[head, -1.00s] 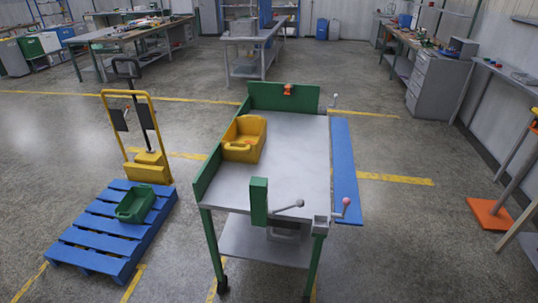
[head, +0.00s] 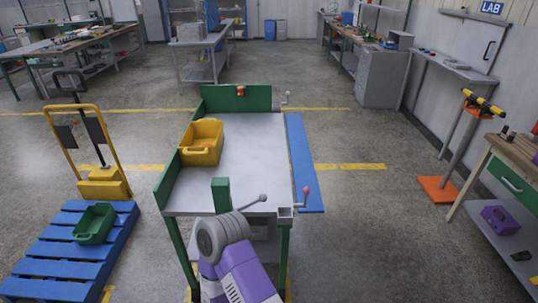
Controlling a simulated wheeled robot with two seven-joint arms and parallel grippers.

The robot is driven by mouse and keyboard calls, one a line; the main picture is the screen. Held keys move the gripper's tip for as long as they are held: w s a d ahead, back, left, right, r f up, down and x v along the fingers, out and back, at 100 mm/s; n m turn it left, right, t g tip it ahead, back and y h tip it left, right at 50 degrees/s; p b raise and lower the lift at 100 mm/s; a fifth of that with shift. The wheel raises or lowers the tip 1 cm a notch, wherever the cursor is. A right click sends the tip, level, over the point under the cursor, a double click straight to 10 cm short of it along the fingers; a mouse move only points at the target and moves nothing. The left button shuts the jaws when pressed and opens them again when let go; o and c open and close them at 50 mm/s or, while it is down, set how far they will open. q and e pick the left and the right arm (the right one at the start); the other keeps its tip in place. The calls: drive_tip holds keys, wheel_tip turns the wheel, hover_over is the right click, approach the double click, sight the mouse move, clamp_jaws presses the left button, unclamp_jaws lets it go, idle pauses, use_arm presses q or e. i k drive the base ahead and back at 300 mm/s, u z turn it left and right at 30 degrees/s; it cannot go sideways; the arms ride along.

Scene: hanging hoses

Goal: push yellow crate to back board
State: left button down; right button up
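The yellow crate (head: 202,146) sits on the grey top of the wheeled bench (head: 245,165), at its far left, close beside the green left side board (head: 168,180). Something small and orange-red shows inside it. The green back board (head: 258,98) stands upright along the bench's far edge, with a small orange part on it. A small gap seems to lie between the crate and the back board. One of my arms, purple with a grey round joint, rises at the bottom centre in front of the bench. Neither gripper shows.
A short green post (head: 221,194) and a lever with a grey knob (head: 262,197) stand at the bench's near edge. A pink-knobbed lever (head: 306,190) is at its near right corner. A blue pallet (head: 62,250) with a green crate (head: 95,223) lies left. The bench top's middle is clear.

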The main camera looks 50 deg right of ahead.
sight(200, 132)
drive_tip(key=z, duration=1.9)
